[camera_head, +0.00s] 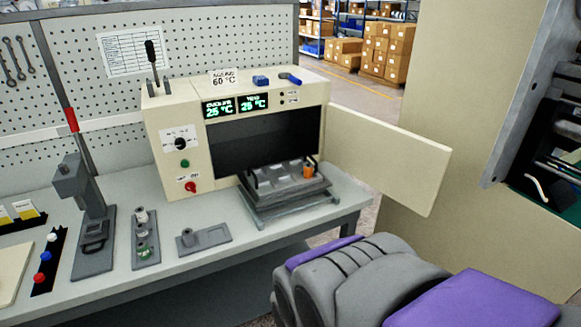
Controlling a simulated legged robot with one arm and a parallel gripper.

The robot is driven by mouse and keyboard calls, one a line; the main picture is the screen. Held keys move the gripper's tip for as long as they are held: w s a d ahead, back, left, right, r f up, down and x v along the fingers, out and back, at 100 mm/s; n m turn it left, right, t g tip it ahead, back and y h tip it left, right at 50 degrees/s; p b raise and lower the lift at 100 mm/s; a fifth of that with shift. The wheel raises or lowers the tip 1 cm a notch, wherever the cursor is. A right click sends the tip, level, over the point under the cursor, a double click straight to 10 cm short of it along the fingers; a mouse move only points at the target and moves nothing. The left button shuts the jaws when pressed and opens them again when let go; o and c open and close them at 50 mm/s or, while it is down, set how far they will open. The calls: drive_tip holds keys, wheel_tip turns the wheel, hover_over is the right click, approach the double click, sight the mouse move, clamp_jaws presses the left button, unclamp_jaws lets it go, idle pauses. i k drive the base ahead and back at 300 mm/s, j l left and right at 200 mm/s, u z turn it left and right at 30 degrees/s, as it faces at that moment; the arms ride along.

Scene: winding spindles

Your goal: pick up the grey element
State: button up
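Several grey things stand on the workbench, and I cannot tell which is the grey element. A flat grey fixture (213,237) with a short round post lies at the bench's front. Left of it is a narrow grey holder (145,250) with small round pieces, one of them green. A grey tray (262,215) with dark handles sits at the oven's opening and bears grey pieces and an orange piece (309,172). A grey lever press (92,215) with a red-tipped handle stands further left. My gripper cannot be made out in this view.
The cream oven (182,150) has its door (390,155) swung open to the right. Its displays read 25 °C. A dark rack (47,262) with coloured knobs is at the left. My grey and purple body parts fill the lower right.

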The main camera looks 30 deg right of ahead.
sight(188, 234)
drive_tip(key=i+l+u, duration=0.15)
drive_tip(key=i+u, duration=0.15)
drive_tip(key=i, duration=0.15)
drive_tip(key=i+l+u, duration=0.3)
drive_tip(key=i, duration=0.15)
